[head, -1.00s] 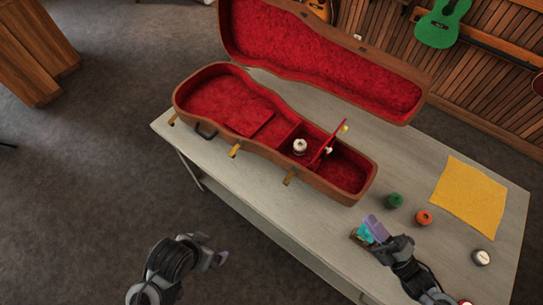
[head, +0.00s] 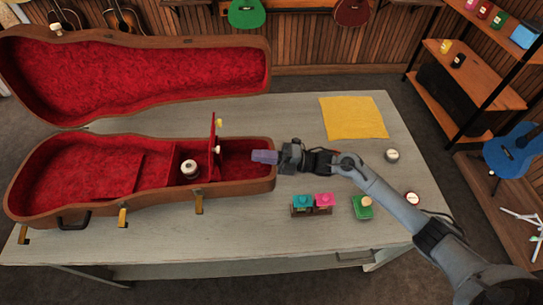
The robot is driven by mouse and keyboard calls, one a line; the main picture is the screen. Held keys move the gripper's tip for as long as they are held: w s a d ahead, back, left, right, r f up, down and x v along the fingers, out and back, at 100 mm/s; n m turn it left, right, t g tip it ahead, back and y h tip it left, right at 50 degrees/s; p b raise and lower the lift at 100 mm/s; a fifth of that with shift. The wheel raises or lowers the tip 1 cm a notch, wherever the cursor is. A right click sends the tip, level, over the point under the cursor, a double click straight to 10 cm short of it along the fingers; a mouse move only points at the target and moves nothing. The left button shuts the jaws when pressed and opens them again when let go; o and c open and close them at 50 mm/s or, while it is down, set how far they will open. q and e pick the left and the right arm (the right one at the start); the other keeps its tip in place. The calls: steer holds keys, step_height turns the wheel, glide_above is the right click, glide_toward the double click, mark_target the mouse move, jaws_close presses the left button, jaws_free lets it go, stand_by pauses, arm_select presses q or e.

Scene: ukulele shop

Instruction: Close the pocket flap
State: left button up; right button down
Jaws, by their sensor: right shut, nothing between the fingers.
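The open ukulele case (head: 100,213) lies on the table with red plush lining. Its pocket flap (head: 213,133) is a thin red panel standing upright, with a small yellow tab at its top and a pale knob lower down. The pocket (head: 240,167) beside it is open. My right gripper (head: 263,156) is shut and empty. Its lavender fingertips point left at the case's narrow right end, to the right of the flap and apart from it. My left gripper is out of view.
A white spool (head: 189,168) sits in the compartment left of the flap. The lid (head: 140,75) stands open behind. Teal and pink items (head: 313,203), a green item (head: 363,207) and a white-topped jar (head: 391,155) stand on the table. A yellow cloth (head: 353,118) lies at the back.

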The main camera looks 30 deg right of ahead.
steer(key=x, duration=0.8)
steer(key=shift+w+a+p, duration=0.25)
steer(key=shift+a+p, duration=0.05)
steer(key=shift+p, duration=0.15)
